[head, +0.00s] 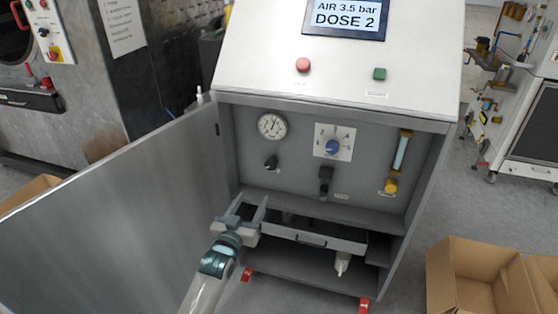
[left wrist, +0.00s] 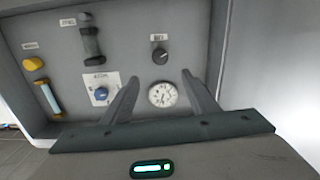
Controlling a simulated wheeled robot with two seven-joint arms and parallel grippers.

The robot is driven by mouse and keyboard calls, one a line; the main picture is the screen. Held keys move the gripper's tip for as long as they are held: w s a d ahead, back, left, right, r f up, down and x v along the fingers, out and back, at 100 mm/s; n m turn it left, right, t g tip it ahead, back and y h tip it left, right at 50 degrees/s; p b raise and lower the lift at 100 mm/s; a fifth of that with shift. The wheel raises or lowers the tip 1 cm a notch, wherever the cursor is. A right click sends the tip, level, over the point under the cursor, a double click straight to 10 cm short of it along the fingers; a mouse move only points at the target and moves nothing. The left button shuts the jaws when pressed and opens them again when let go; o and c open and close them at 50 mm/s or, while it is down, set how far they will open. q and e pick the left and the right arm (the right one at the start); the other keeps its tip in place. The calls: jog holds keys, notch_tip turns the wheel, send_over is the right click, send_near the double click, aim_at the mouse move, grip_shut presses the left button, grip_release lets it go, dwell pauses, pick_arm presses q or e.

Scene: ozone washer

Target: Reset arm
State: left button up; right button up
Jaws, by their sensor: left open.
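My left gripper (head: 249,212) is in front of the open cabinet, below its control panel (head: 295,165). Its two fingers are apart with nothing between them. In the left wrist view the fingers (left wrist: 158,88) point toward the panel, with the round gauge (left wrist: 162,95) seen between their tips and the black knob (left wrist: 160,55) above it. The blue dial (left wrist: 101,94) is left of the fingers. In the head view the gauge (head: 272,125) and black knob (head: 271,162) are above my gripper. My right gripper is not in view.
The cabinet door (head: 130,215) stands open to the left, close to my left arm. A drawer (head: 320,240) and shelf lie right of the gripper. Open cardboard boxes (head: 470,285) stand on the floor at right. The display (head: 345,18) reads AIR 3.5 bar, DOSE 2.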

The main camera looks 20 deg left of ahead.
pick_arm(q)
jog(key=s+d+f+m+g+p, duration=0.1)
jog(key=s+f+g, duration=0.1)
jog(key=s+f, duration=0.55)
jog(key=s+d+f+g, duration=0.2)
jog(key=s+f+g, duration=0.15)
jog(key=f, duration=0.75)
jog(key=s+d+f+m+g+p, duration=0.1)
jog(key=s+f, duration=0.6)
jog(key=f, duration=0.3)
jog(key=s+d+f+g, duration=0.1)
jog(key=s+f+g, duration=0.1)
jog(key=s+f, duration=0.3)
jog(key=s+d+f+g+p, duration=0.1)
jog(key=s+f, duration=0.4)
jog(key=s, duration=0.7)
jog(key=s+d+f+m+g, duration=0.1)
jog(key=s+f+g, duration=0.2)
jog(key=s+f, duration=0.2)
jog(key=s, duration=0.3)
jog(key=shift+s+h+p, duration=0.2)
jog(key=shift+h+p, duration=0.1)
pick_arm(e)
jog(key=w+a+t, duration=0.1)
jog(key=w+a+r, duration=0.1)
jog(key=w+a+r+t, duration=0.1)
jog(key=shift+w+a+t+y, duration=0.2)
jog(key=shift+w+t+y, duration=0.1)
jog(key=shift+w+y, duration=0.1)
